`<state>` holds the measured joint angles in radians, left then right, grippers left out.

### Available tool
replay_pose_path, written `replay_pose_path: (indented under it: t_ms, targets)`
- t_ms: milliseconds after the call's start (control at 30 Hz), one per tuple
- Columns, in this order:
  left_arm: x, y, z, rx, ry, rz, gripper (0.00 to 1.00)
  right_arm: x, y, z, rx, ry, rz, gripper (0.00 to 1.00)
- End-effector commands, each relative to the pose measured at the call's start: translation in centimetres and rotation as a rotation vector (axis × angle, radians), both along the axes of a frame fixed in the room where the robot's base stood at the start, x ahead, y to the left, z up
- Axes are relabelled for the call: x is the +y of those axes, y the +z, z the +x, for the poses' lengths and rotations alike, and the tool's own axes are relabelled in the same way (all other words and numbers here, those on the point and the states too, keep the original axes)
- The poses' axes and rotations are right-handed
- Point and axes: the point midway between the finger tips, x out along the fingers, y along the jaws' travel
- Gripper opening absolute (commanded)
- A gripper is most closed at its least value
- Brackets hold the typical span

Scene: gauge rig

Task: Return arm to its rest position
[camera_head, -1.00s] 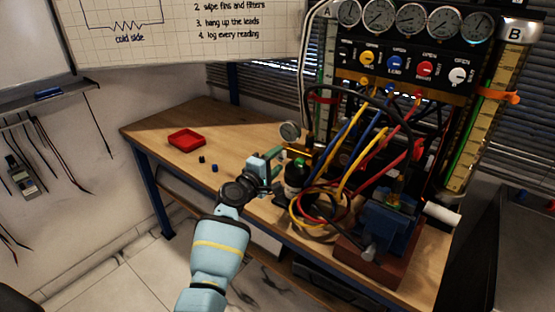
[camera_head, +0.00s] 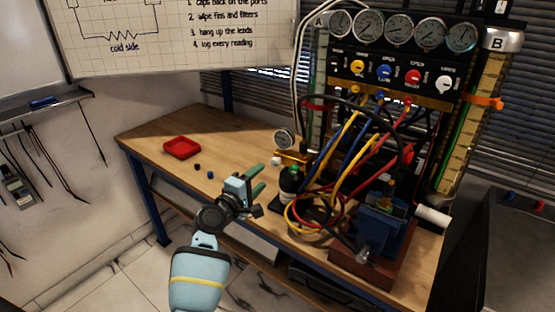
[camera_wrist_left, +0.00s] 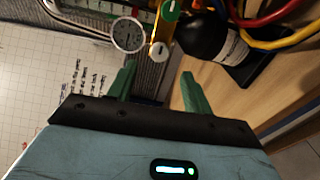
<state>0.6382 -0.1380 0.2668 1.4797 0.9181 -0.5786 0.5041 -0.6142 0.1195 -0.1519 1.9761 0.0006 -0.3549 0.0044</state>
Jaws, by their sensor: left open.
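My left gripper (camera_head: 259,181) is light blue with green fingers. The fingers appear apart from all of these. My right gripper is not in view.
The wooden bench (camera_head: 150,131) carries a red tray (camera_head: 182,148) and two small dark caps (camera_head: 197,167). Coiled hoses (camera_head: 300,222) and a blue vise-like block (camera_head: 380,225) crowd its right side. The gauge panel (camera_head: 400,75) rises behind. The bench's left part is mostly free.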

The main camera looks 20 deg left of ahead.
Motion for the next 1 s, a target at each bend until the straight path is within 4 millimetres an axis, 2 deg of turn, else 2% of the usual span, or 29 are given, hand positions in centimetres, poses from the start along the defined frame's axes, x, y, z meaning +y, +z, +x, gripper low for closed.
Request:
replay_pose_path:
  t_ms: [67,167,267,367,500,567,700,800,1000]
  targets:
    - [0.0,-0.1,0.0,0.001,0.0,0.002,0.5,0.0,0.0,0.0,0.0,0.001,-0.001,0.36]
    - [0.1,-1.5,-0.8,0.019,0.005,0.038,0.5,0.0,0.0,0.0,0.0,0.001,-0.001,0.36]
    - [0.4,-4.7,-2.7,0.06,0.013,0.139,0.5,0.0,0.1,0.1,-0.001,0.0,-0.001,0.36]
    - [0.6,-9.4,-6.0,0.117,0.015,0.296,0.5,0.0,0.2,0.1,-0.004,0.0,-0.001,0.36]
    - [0.8,-15.5,-11.8,0.194,-0.011,0.543,0.5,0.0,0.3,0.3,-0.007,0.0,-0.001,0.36]
    - [0.8,-17.8,-14.5,0.222,-0.033,0.644,0.5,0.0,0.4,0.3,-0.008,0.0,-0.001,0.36]
    - [0.5,-22.3,-21.2,0.272,-0.106,0.875,0.5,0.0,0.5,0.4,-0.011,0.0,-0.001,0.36]
    - [0.1,-24.8,-26.2,0.296,-0.176,1.031,0.5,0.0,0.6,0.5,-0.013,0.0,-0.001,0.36]
    - [-1.2,-28.0,-36.5,0.306,-0.351,1.308,0.5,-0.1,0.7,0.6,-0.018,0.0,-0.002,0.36]
